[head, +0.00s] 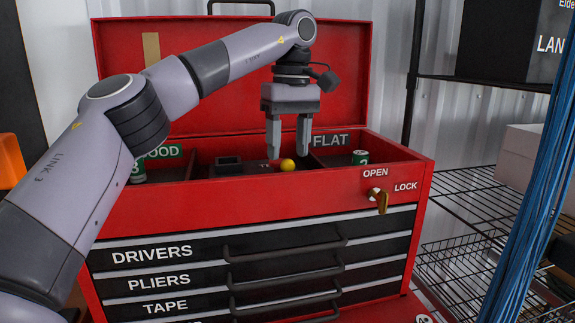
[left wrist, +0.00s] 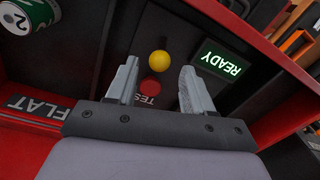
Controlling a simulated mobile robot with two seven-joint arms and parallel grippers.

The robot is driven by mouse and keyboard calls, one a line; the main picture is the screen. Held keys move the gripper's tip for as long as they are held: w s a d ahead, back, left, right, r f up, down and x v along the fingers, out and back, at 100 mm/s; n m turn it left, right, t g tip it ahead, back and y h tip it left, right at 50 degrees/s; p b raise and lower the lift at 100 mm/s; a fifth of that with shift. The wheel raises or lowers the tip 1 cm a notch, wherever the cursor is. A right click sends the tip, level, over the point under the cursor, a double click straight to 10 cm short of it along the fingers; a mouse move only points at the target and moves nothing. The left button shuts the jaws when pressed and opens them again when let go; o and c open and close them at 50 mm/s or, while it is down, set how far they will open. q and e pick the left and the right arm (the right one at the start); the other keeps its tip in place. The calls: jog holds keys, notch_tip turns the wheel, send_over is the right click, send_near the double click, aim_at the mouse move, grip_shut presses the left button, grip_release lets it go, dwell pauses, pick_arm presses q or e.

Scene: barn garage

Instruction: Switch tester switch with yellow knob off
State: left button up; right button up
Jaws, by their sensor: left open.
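The tester (head: 243,167) is a dark box in the middle compartment of a red tool chest (head: 250,200). Its yellow knob (head: 288,165) is a small ball, which also shows in the left wrist view (left wrist: 160,60). There, a red round button (left wrist: 154,89) with partly hidden "TES" lettering and a lit green "READY" screen (left wrist: 221,62) are beside it. My left gripper (head: 288,155) is open and points down over the knob. In the left wrist view the knob appears between and just past the fingertips (left wrist: 158,66); contact cannot be told. My right gripper is not in view.
Side compartments marked "OOD" and "FLAT" hold green-white cans (head: 360,157). A key (head: 381,200) sticks out of the chest's front lock. The raised lid (head: 190,70) stands behind my gripper. Wire shelving (head: 470,185) and blue cables (head: 535,180) are at the right.

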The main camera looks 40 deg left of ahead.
aim_at(287, 164)
pick_arm(q)
jog(key=shift+s+a+f, duration=0.1)
jog(key=shift+f, duration=2.15)
grip_shut()
